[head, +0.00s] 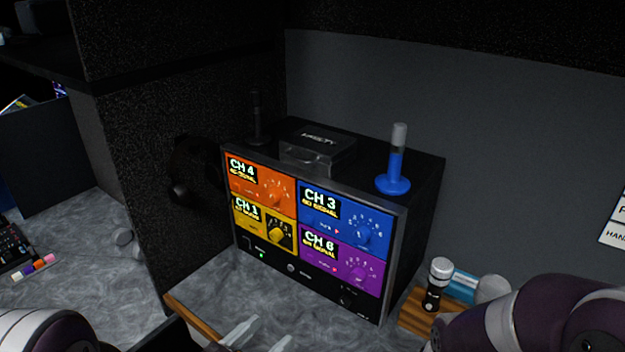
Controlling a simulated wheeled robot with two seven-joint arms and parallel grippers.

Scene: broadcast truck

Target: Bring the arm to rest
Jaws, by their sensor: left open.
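My left gripper (266,334) shows at the bottom edge, with two pale fingertips apart and nothing seen between them. It is in front of and below the box with four coloured channel panels (290,268). Part of my left arm (45,332) shows in the bottom left corner. My right arm (550,315) fills the bottom right corner, and its gripper is out of the picture.
On the box stand a blue antenna (394,184), a dark antenna (257,118) and a small black case (317,148). A wooden block (415,316) with a dark, silver-topped item (438,284) is close to my right arm. Grey counter (75,290) lies open at left.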

